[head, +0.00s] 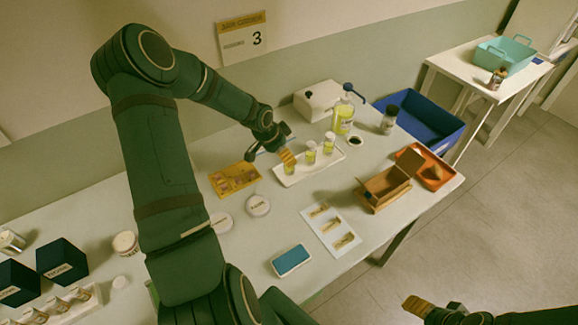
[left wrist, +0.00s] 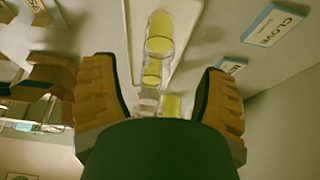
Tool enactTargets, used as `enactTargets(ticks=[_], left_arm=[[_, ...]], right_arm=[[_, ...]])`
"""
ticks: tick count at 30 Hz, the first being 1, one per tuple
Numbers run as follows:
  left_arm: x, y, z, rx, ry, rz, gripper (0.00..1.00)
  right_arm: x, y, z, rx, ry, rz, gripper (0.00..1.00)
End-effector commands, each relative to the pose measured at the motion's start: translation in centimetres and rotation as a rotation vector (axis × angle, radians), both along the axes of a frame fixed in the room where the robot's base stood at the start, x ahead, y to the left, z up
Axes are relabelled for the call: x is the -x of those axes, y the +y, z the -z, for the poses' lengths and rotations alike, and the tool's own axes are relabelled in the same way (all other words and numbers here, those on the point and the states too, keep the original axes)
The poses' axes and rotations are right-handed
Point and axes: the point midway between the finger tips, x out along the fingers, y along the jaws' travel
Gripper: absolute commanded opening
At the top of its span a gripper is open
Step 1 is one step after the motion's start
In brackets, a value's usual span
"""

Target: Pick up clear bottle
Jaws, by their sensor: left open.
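Small clear glass bottles with yellow liquid stand in a row on a white tray (head: 324,165); the middle bottle (head: 311,153) and the right bottle (head: 329,143) show plainly. A third bottle (head: 290,168) is partly hidden by my left gripper (head: 270,157), which is open at the row's left end. In the left wrist view, its two ribbed fingers (left wrist: 160,95) are wide apart, with the row between them and a clear bottle (left wrist: 152,72) ahead. I cannot tell which bottle the task means. My right gripper (head: 418,306) is partly in view at the bottom right, away from the table.
A wooden box (head: 384,188) and orange tray (head: 437,172) are at right.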

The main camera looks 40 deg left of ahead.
Motion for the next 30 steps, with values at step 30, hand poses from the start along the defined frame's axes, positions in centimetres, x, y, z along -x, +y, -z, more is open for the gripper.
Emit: enactTargets(ticks=[30], left_arm=[[-2.9, -1.0, 6.9, -0.001, 0.0, -0.001, 0.6]], right_arm=[[0.0, 0.0, 0.6, 0.001, 0.0, 0.0, 0.66]])
